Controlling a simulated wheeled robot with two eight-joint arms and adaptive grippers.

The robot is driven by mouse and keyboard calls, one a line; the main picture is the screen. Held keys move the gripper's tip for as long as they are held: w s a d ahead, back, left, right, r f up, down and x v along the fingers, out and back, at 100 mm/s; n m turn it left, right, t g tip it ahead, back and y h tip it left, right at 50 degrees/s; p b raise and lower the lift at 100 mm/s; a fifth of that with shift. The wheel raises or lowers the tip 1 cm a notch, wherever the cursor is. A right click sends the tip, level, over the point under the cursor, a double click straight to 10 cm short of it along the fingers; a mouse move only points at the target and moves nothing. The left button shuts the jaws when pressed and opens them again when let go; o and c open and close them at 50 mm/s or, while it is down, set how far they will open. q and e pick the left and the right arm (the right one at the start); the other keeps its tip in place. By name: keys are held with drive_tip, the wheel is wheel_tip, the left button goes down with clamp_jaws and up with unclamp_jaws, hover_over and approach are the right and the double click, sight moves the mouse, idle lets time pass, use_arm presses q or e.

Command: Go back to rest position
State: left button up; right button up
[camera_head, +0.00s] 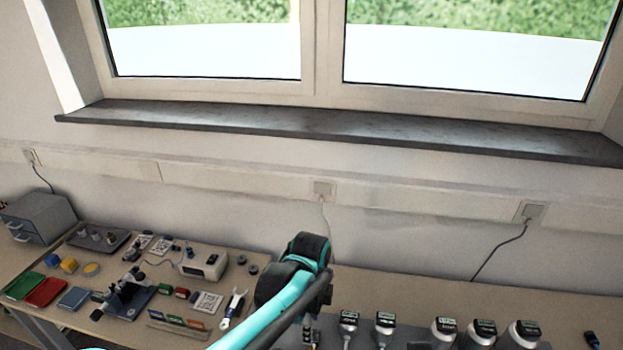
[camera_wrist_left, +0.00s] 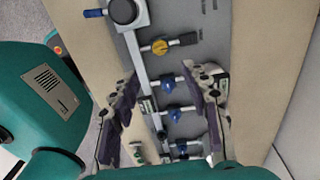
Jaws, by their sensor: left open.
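My left arm (camera_head: 265,318), teal with black joints, rises from the bottom of the head view, its elbow-like black joint in front of the bench. Its gripper cannot be made out there. In the left wrist view my left gripper (camera_wrist_left: 165,115) has its two fingers spread wide with nothing held between them. Below and between the fingers is a grey plate (camera_wrist_left: 205,45) with a metal rail (camera_wrist_left: 137,55), blue knobs (camera_wrist_left: 166,84) and a yellow knob (camera_wrist_left: 160,46). I cannot tell how far the fingers are above it. My right gripper is in neither view.
The bench (camera_head: 430,283) runs along the wall below a window sill (camera_head: 300,122). Several black-topped devices (camera_head: 445,328) stand at right. A grey drawer box (camera_head: 38,217), red tray (camera_head: 45,292), green tray (camera_head: 24,285) and small tools crowd the left.

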use_arm(q)
drive_tip(key=s+a+r+n+t, duration=0.2)
drive_tip(key=s+a+n, duration=0.3)
drive_tip(key=a+n, duration=0.3)
drive_tip(key=s+a+r+n+t, duration=0.3)
drive_tip(key=s+a+n+t, duration=0.2)
drive_tip(key=a+n, duration=0.4)
drive_tip(key=shift+s+a+n, duration=0.3)
drive_tip(key=shift+s+n, duration=0.35)
drive_tip(key=shift+n, duration=0.95)
